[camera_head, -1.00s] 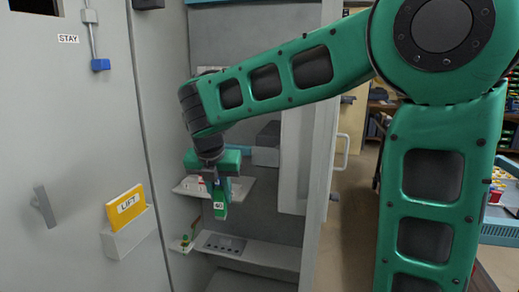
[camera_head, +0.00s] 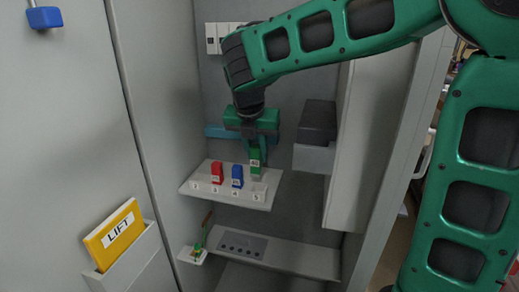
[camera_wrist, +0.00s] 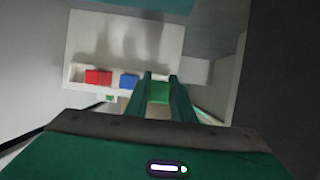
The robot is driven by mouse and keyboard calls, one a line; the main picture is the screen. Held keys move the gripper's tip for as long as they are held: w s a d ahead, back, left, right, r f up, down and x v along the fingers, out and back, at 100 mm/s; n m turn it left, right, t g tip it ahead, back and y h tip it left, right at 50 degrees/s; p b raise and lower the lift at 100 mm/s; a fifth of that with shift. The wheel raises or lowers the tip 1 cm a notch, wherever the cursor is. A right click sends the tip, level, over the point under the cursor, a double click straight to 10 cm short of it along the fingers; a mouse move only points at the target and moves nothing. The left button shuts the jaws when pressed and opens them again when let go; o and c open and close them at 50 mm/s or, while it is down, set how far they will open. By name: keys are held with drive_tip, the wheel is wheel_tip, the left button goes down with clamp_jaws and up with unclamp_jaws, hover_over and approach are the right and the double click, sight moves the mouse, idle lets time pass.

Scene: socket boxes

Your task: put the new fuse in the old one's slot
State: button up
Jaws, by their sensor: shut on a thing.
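My gripper (camera_head: 256,146) points down and is shut on a green fuse (camera_head: 255,158) with a small white label. The fuse is upright at the right part of the pale fuse shelf (camera_head: 226,200), just right of a blue fuse (camera_head: 237,176). A red fuse (camera_head: 216,173) stands farther left. I cannot tell whether the green fuse's lower end is in a slot or just above it. The wrist view shows the green fuse (camera_wrist: 160,92) between both fingers (camera_wrist: 160,82), with the blue fuse (camera_wrist: 129,81) and red fuse (camera_wrist: 98,77) to its left.
A lower shelf (camera_head: 295,257) has a dark panel with several holes (camera_head: 241,244). A small holder (camera_head: 192,256) with a green and yellow item stands left of it. Grey boxes (camera_head: 316,133) are right of my gripper. A yellow LIFT booklet (camera_head: 112,236) sits in a door pocket.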

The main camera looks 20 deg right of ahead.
sight(259, 171)
drive_tip(key=shift+d, duration=0.3)
drive_tip(key=shift+f, duration=0.1)
drive_tip(key=shift+f, duration=1.75)
drive_tip(key=shift+f, duration=0.2)
drive_tip(key=shift+f, duration=0.6)
drive_tip(key=shift+f, duration=0.55)
drive_tip(key=shift+f, duration=0.1)
